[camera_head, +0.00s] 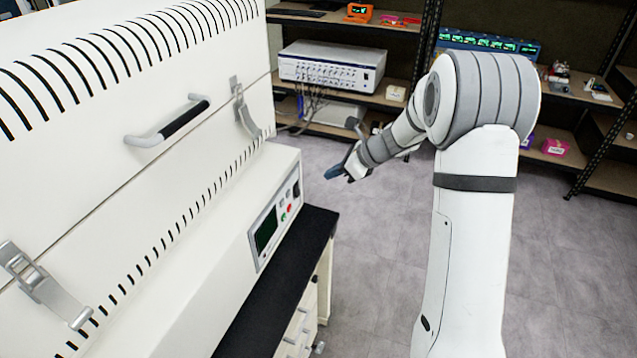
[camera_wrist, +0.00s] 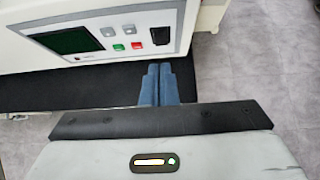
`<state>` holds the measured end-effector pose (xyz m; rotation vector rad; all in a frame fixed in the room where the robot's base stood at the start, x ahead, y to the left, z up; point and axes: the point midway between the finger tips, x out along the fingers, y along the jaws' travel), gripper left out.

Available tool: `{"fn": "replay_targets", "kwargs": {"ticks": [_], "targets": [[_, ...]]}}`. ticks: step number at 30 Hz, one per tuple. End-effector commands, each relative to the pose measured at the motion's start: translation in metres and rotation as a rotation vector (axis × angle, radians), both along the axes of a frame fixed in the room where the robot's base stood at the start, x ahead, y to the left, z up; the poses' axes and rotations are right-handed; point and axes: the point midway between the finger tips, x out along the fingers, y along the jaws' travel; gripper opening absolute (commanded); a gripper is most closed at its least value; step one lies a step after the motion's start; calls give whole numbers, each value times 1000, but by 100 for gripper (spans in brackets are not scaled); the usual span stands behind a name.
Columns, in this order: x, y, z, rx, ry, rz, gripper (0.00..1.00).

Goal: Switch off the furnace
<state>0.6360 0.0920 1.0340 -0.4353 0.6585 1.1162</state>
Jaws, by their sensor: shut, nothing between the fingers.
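The furnace (camera_head: 190,190) is the large white cabinet at the left in the head view. Its control panel (camera_head: 275,222) faces right, with a dark green screen (camera_head: 266,230) and small buttons. In the wrist view the panel (camera_wrist: 110,38) shows the screen (camera_wrist: 70,41), two grey buttons, a green button (camera_wrist: 118,47), a red button (camera_wrist: 137,45) and a black switch (camera_wrist: 160,36) at the right. My gripper (camera_head: 333,172) is to the right of the panel, apart from it. In the wrist view its blue fingers (camera_wrist: 159,70) are together and empty, just below the black switch.
The furnace stands on a black-topped bench (camera_head: 290,270) with white drawers below. Shelves at the back hold a white instrument (camera_head: 332,66) and other devices. The grey floor (camera_head: 370,270) right of the bench is clear.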

Motion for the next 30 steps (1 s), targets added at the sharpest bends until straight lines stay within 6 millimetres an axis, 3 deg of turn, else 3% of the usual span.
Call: {"fn": "replay_targets", "kwargs": {"ticks": [7, 23, 26, 30], "targets": [[-7, -16, 22, 0, 0, 0, 0], [-9, -16, 25, -5, -3, 7, 0], [-20, -15, 33, -39, -35, 55, 0], [-60, -14, 56, -170, -147, 234, 0]]}}
